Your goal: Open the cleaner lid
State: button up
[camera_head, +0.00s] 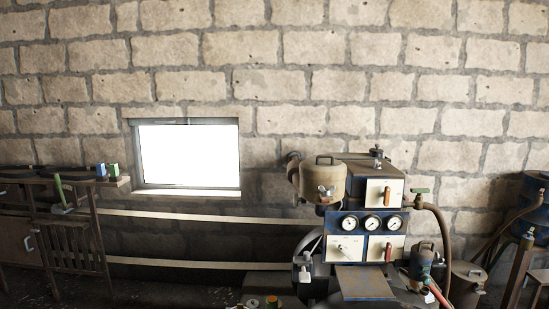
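The engine machine (360,225) stands right of the middle, against the stone wall. A round tan canister (318,180) sits at its upper left and looks like the cleaner. A dark handle (325,159) stands on its top, and a small metal clamp or knob (326,195) shows on its front. The canister's cover looks closed, but the seam is too small to make out. My gripper is not in this view.
Three gauges (373,223) and white panels with levers are on the machine's front. A hose (440,235) curves down its right side. A wooden bench (50,215) stands at the left. Rails (190,265) run below the bright window (188,155).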

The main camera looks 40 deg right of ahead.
aim_at(324, 167)
jog(key=u, duration=0.05)
jog(key=i, duration=0.95)
jog(key=z, duration=1.8)
